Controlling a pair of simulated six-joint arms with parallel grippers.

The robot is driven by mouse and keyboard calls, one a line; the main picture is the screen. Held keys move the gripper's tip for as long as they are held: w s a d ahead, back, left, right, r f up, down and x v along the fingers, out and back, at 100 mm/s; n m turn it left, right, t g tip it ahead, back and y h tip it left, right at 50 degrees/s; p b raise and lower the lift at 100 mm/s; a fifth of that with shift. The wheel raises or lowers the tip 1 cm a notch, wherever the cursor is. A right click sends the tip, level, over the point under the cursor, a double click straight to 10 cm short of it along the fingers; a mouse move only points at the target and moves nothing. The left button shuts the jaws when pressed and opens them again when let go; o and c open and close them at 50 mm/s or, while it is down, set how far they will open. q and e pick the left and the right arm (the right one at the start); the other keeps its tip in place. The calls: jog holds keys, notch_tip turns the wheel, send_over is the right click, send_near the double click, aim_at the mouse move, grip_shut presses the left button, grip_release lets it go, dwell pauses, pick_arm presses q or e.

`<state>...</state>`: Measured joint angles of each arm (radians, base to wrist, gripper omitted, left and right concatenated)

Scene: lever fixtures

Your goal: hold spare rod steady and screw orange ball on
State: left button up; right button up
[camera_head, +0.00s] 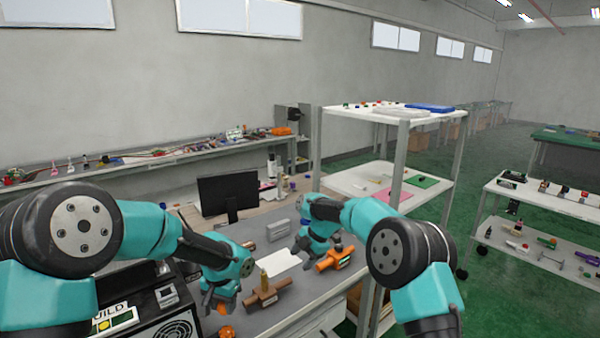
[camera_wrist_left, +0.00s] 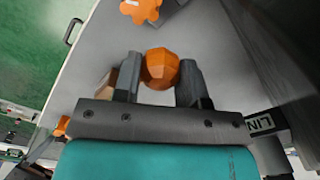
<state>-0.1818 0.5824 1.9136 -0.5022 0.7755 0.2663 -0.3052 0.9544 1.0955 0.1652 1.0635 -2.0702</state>
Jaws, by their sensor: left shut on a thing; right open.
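My left gripper (camera_head: 220,303) is low at the front left of the bench. In the left wrist view an orange faceted ball (camera_wrist_left: 160,68) sits between the fingertips of my left gripper (camera_wrist_left: 159,82), which is shut on it. A brown fixture (camera_head: 266,298) with an upright brass-coloured rod (camera_head: 264,279) stands just right of my left gripper, apart from it. An orange fixture (camera_head: 335,259) with a dark upright part stands further right. My right gripper (camera_head: 308,248) is open, beside the orange fixture; its fingertips are small and partly hidden. Which rod is the spare one I cannot tell.
Another round orange piece (camera_head: 226,332) shows at the bottom edge, below my left gripper. A white sheet (camera_head: 281,262) and a grey block (camera_head: 278,230) lie behind the fixtures. A monitor (camera_head: 229,192) stands at the back. A black machine (camera_head: 165,310) stands at left.

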aim_at(288, 279)
jog(key=shift+x, duration=5.25)
jog(key=shift+c, duration=0.2)
grip_shut()
pick_arm(q)
jog(key=w+d+r+m, duration=0.1)
jog(key=w+d+r, duration=0.8)
jog(key=r, duration=0.4)
jog(key=shift+w+d+r, duration=0.25)
jog(key=shift+w+d, duration=0.15)
jog(key=shift+w, duration=0.3)
